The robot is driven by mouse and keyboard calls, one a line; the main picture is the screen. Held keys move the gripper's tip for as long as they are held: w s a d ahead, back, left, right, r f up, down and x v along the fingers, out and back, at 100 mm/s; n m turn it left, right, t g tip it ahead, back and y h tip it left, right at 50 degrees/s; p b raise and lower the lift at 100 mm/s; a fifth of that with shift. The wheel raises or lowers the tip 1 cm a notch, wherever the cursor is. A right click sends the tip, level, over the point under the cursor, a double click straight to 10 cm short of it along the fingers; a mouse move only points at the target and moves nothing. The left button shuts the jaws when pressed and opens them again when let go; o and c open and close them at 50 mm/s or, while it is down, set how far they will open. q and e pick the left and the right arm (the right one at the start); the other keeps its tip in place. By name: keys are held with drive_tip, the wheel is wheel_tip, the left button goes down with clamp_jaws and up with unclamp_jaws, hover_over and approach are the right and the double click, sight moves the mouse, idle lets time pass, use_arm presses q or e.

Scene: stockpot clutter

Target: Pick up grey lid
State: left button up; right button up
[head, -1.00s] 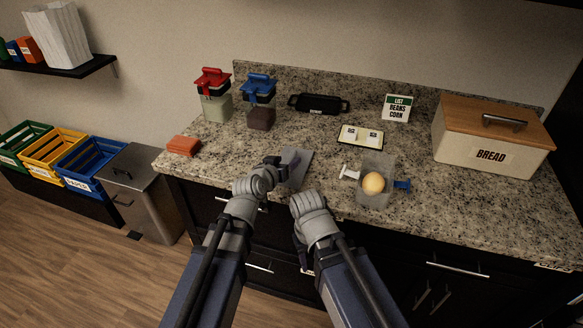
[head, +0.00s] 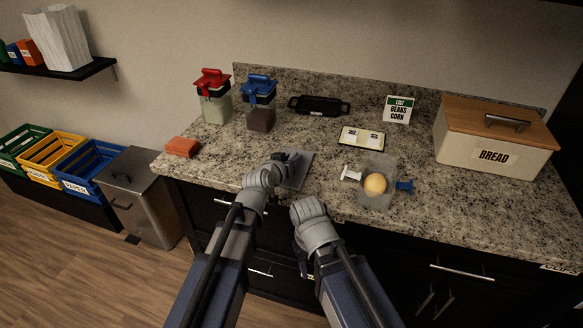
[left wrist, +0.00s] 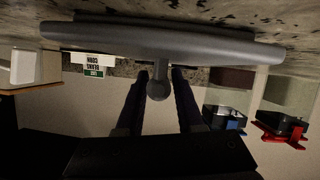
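The grey lid (head: 297,172) lies near the counter's front edge, partly hidden by my left gripper (head: 286,158). The left wrist view is upside down and shows the lid's grey plate (left wrist: 220,50) nearly edge-on, with a round knob on a short stem. The two dark fingers of my left gripper (left wrist: 159,92) stand on either side of the knob. The gap to the knob is very small, and I cannot tell whether they touch it. My right gripper (head: 306,270) is low in front of the cabinets, mostly hidden by its own wrist.
A clear container (head: 375,200) with a yellow-orange ball stands right of the lid. Behind are red-lidded (head: 213,100) and blue-lidded (head: 260,105) containers and a black pan (head: 319,105). A bread box (head: 490,145) stands at right, an orange block (head: 182,147) at left.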

sight(292, 156)
use_arm(q)
clamp_jaws()
drive_tip(key=shift+r, duration=0.2)
idle(0.3)
wheel_tip(292, 156, up, 10)
drive_tip(key=p, duration=1)
drive_tip(key=shift+f, duration=0.15)
